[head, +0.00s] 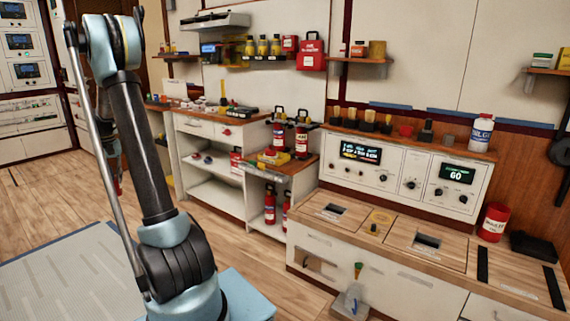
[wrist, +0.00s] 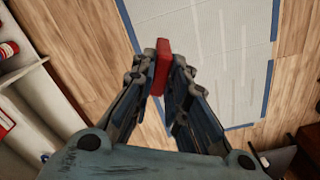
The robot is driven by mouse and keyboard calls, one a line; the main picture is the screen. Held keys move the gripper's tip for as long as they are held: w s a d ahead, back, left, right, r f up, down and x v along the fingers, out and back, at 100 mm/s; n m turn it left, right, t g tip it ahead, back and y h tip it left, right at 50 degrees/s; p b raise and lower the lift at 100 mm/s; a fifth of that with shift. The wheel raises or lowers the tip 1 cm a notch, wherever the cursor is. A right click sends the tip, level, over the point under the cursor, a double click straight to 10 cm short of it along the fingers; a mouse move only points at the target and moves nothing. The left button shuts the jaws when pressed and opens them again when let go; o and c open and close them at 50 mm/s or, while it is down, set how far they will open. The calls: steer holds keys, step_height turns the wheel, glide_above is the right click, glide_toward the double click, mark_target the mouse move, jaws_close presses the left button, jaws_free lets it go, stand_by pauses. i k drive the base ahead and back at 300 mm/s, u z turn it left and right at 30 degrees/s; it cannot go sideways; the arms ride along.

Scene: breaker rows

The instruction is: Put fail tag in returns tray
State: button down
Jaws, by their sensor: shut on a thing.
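My gripper (wrist: 160,75) is shut on a small flat red piece, which appears to be the fail tag (wrist: 161,66), in the wrist view. The tag sticks out beyond the fingertips, above the floor; any writing on it is not visible. In the head view my arm stands at the left and hides most of what is behind it; the gripper cannot be made out clearly there. No tray is clearly marked as the returns tray. A dark open tray (head: 533,247) sits at the right end of the wooden counter.
A wooden counter (head: 455,262) with inset panels runs along the right, below a control panel (head: 360,152). Shelves (head: 213,165) and red extinguishers (head: 270,205) stand mid-view. A grey mat edged with blue tape (head: 60,275) lies on open wood floor at left.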

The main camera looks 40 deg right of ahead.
mark_target(281, 162)
steer(key=z, duration=1.5)
